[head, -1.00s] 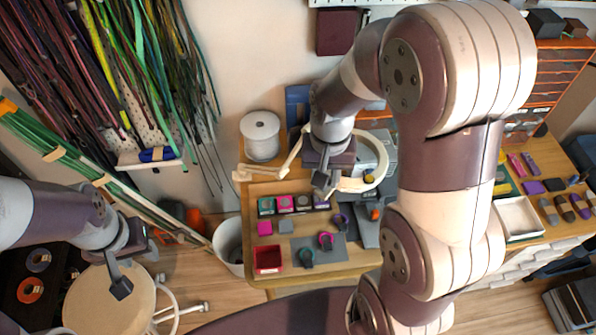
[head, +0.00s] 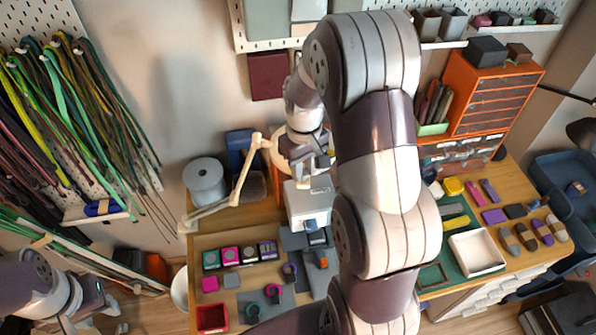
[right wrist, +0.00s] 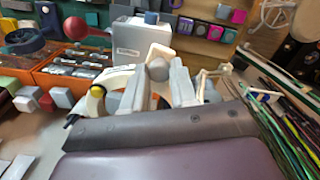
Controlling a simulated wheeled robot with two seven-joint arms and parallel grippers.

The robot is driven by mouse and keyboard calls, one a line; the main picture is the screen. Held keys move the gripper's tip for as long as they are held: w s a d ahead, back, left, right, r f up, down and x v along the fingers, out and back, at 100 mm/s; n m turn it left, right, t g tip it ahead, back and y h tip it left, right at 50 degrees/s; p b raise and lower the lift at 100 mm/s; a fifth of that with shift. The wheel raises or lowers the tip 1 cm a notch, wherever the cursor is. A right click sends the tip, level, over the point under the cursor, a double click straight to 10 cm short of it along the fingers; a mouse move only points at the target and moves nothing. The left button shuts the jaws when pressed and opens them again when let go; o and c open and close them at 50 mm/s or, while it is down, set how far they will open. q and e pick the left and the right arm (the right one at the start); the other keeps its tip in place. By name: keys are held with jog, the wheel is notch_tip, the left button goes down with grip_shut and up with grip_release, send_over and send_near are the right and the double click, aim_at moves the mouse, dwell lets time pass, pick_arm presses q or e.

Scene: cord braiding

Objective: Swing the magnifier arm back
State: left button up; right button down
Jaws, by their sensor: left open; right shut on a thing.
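The magnifier's cream jointed arm (head: 240,180) rises from the left edge of the bench and bends back toward the wall. Its ring head (head: 289,146) is partly hidden behind my right arm. My right gripper (head: 318,172) is at the ring head, over the back of the bench. In the right wrist view my right gripper (right wrist: 158,90) is shut on a cream part of the magnifier (right wrist: 160,52), with a finger on each side. My left gripper (head: 105,312) is open and apart from the magnifier, low at the left of the head view.
A grey-white box (head: 308,203) stands just below my right gripper. Small coloured blocks and a red tray (head: 212,318) are at the bench front. Cords (head: 75,130) hang at left; an orange drawer cabinet (head: 490,95) stands at right.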

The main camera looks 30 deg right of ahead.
dwell(0.3)
jog(key=c, duration=1.2)
grip_release()
jog(key=o, duration=0.3)
jog(key=shift+r, duration=0.1)
jog(key=shift+r, duration=0.25)
notch_tip(320, 180, up, 4)
jog(key=shift+w+d+f+b, duration=0.1)
jog(key=shift+w+b, duration=0.05)
jog(key=shift+b, duration=0.8)
jog(key=r+p, duration=0.6)
jog(key=r, duration=0.2)
jog(key=shift+s+r, duration=0.2)
